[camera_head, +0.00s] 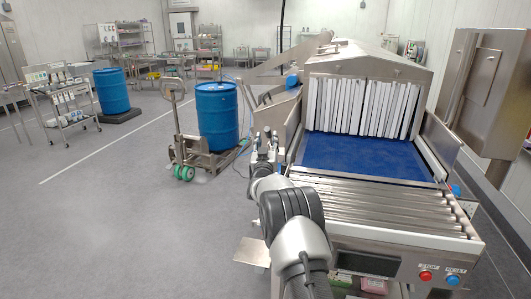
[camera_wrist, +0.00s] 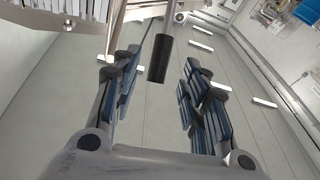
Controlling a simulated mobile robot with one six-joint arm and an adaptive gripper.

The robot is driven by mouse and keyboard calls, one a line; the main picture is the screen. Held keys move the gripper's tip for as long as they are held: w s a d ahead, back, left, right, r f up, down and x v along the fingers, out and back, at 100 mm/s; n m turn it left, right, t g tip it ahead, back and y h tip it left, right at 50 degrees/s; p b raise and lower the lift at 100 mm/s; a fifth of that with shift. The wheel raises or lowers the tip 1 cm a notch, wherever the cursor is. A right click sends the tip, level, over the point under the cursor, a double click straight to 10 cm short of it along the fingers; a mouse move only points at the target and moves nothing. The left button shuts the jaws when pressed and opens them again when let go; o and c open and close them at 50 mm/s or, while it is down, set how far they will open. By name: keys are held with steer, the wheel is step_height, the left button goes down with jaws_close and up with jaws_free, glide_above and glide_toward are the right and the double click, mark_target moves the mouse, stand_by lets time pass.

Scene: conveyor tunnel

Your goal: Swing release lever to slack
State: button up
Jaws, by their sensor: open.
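In the wrist view a black cylindrical grip (camera_wrist: 160,58), which looks like the release lever's handle, shows between the finger pads of my gripper (camera_wrist: 159,78). Bare picture shows on both sides of the grip, and neither finger appears to touch it. My gripper is open, with blue-grey pads on both fingers. In the head view my gripper (camera_head: 265,138) is at the left side of the conveyor tunnel (camera_head: 368,62), beside its blue belt (camera_head: 360,153). I cannot pick out the black grip there.
White strip curtains (camera_head: 362,107) hang in the tunnel mouth. Metal rollers (camera_head: 380,205) lie in front of the belt. A pallet truck (camera_head: 180,140) with a blue drum (camera_head: 217,115) stands to the left. The floor at the front left is clear.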

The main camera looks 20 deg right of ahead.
steer(key=v, duration=0.6)
steer(key=shift+s, duration=0.15)
steer(key=shift+a+f, duration=0.1)
steer(key=s+a+r+n+y, duration=0.1)
steer(key=a+r+y, duration=0.2)
steer(key=a+r, duration=0.2)
steer(key=s+a+r+n+g+y, duration=0.1)
steer(key=s+a+r+g+y, duration=0.15)
steer(key=s+a, duration=0.55)
steer(key=s+a+r+n+g+y, duration=0.1)
steer(key=s+a+r+g+y, duration=0.15)
steer(key=s+a, duration=0.45)
steer(key=s+a+f+g, duration=0.1)
steer(key=s+f+g, duration=0.1)
steer(key=s, duration=1)
steer(key=s+a+f+n+g+y, duration=0.1)
steer(key=s+f+g, duration=0.2)
steer(key=s, duration=1)
steer(key=s+a+f+g+y, duration=0.1)
steer(key=s+f, duration=0.4)
steer(key=s, duration=0.7)
steer(key=shift+s+a+g, duration=0.15)
steer(key=shift+a+g, duration=0.5)
steer(key=shift+g, duration=0.15)
